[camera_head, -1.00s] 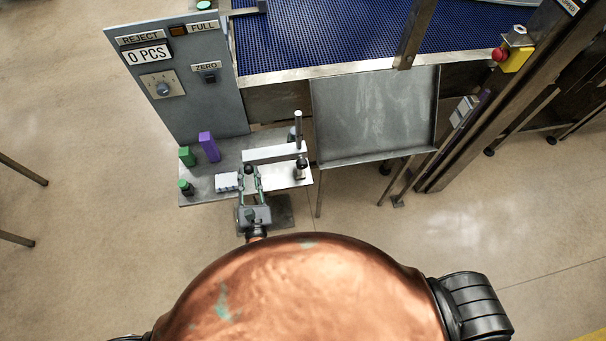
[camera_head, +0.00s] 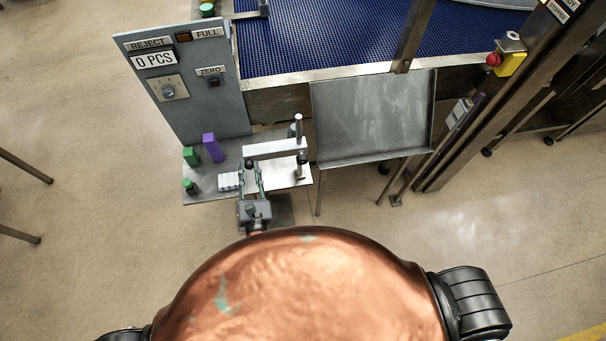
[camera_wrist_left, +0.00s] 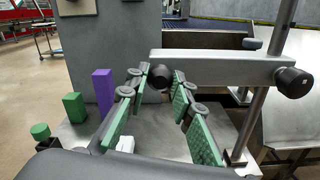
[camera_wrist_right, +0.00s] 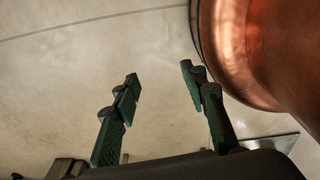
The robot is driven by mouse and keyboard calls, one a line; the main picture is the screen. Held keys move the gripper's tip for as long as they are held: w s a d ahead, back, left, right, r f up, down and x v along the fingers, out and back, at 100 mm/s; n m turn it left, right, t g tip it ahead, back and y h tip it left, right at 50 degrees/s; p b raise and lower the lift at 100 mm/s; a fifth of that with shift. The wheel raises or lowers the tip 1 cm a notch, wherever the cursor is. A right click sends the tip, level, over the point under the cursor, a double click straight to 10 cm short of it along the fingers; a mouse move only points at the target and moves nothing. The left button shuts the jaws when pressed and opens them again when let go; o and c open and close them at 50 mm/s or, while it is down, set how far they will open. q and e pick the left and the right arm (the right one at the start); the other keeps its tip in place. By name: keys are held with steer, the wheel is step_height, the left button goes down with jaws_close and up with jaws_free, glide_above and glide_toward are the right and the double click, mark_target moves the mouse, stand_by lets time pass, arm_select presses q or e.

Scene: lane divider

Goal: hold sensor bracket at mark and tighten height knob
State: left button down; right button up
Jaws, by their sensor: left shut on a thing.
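The sensor bracket (camera_head: 272,149) is a light grey horizontal arm on an upright metal post (camera_head: 298,127), and also shows in the left wrist view (camera_wrist_left: 215,68). Its left end has a dark round part (camera_wrist_left: 160,77). A black height knob (camera_wrist_left: 293,82) is at its right end, by the post. My left gripper (camera_head: 251,164) is shut on the bracket's left end, with a green-padded finger on each side of the dark part. I cannot make out the mark. My right gripper (camera_wrist_right: 160,78) is open and empty over bare floor, outside the head view.
The bracket's small metal table (camera_head: 230,160) also carries a purple block (camera_head: 211,147), green blocks (camera_head: 192,155) and a white ribbed piece (camera_head: 230,181). A grey control panel (camera_head: 190,110) stands behind. A metal tray (camera_head: 370,120) and blue conveyor (camera_head: 330,35) lie right and beyond.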

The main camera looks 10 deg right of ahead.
steer(key=shift+w+r+p, duration=0.2)
steer(key=shift+r+p, duration=0.65)
steer(key=shift+r, duration=0.15)
steer(key=shift+o, duration=0.4)
